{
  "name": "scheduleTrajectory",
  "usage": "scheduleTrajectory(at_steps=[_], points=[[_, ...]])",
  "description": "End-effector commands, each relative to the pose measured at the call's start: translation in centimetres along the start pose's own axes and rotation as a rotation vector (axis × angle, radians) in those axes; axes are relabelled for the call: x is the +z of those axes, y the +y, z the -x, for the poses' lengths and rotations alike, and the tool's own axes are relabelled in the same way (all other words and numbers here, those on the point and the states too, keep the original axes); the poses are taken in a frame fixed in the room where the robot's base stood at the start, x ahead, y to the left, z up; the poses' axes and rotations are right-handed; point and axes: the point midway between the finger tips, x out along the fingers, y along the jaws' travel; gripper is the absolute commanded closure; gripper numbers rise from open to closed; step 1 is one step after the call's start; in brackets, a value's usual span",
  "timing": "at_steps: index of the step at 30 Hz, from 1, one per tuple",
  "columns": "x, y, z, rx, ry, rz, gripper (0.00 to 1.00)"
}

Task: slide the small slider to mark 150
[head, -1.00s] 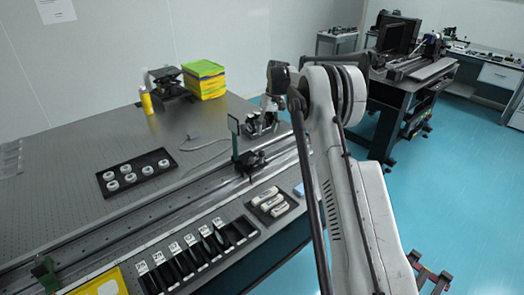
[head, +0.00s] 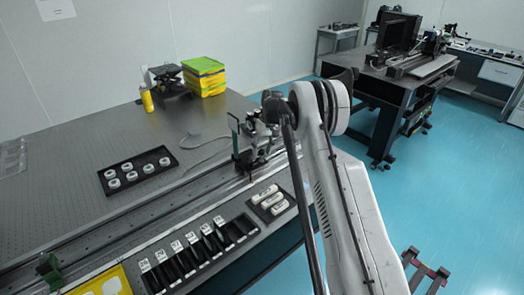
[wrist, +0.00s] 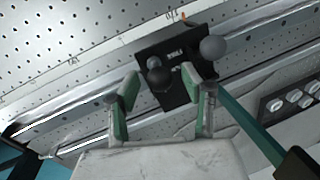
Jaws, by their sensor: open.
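The small slider is a black carriage with a plate and round knobs (wrist: 180,72) in the wrist view. It sits on the long rail (wrist: 255,82). In the head view the slider (head: 243,161) is on the rail near the table's right end, partly covered by my gripper (head: 260,148). In the wrist view my gripper (wrist: 160,77) is open, its green-padded fingers apart with a dark knob between their tips. I cannot tell whether either finger touches it. Scale marks along the rail are too small to read surely.
A second carriage with a green part (head: 48,269) stands at the rail's far left. A tray of white rings (head: 165,162) lies behind the rail. Black bins (head: 190,257) and a small tray of white pieces (head: 259,206) lie in front. The rail between the carriages looks clear.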

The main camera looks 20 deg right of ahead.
Motion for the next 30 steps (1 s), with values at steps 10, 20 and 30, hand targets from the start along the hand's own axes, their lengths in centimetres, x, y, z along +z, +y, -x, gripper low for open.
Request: scheduleTrajectory(at_steps=[10,20,30], points=[[0.0,0.0,0.0,0.000,0.000,0.000,0.91],[0.0,0.0,0.0,0.000,0.000,0.000,1.00],[0.8,-4.1,-1.1,-0.001,-0.001,0.003,1.00]])
